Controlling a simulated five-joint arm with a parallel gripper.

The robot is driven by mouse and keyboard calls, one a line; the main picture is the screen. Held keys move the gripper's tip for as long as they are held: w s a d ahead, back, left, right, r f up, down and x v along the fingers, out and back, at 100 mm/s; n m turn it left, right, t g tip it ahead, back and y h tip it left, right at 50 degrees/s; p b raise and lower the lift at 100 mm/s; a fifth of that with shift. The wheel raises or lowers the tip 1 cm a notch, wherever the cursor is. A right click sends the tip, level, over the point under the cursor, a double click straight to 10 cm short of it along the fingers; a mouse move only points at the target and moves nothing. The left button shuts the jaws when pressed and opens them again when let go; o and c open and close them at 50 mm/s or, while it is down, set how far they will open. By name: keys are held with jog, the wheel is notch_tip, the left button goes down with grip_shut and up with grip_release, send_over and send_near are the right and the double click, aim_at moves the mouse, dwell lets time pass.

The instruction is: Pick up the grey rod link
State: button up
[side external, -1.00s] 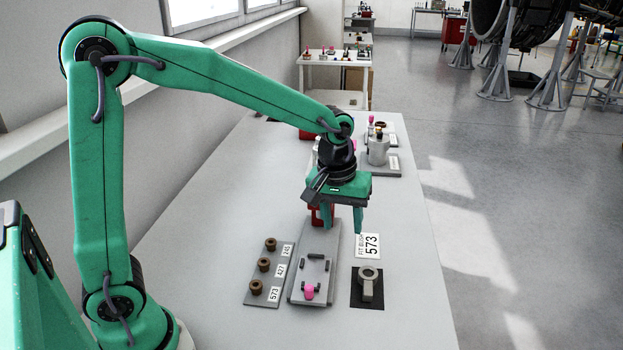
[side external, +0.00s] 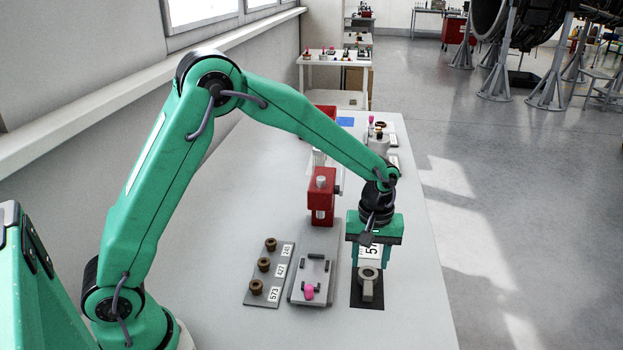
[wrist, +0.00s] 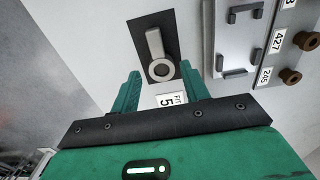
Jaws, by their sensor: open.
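The grey rod link (side external: 368,283) lies on a black mat (side external: 359,299) near the front right of the bench. It has a ring at one end and a short shank at the other. In the wrist view the link (wrist: 155,45) lies ahead of the fingertips, its ring towards me. My gripper (side external: 371,264) is open and empty, beside the ring end. I cannot tell the exact height above the link.
A grey fixture plate (side external: 297,290) with dark bars and a pink knob (side external: 309,291) lies left of the mat. A tray of brown bushings (side external: 264,264) is further left. A red press (side external: 321,198) stands behind the plate. A card reading 573 is partly hidden by my gripper.

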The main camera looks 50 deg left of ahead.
aim_at(369, 282)
jog(key=shift+f, duration=0.8)
jog(key=shift+f, duration=0.1)
jog(key=shift+w+d+f, duration=0.1)
jog(key=shift+f, duration=2.4)
grip_shut()
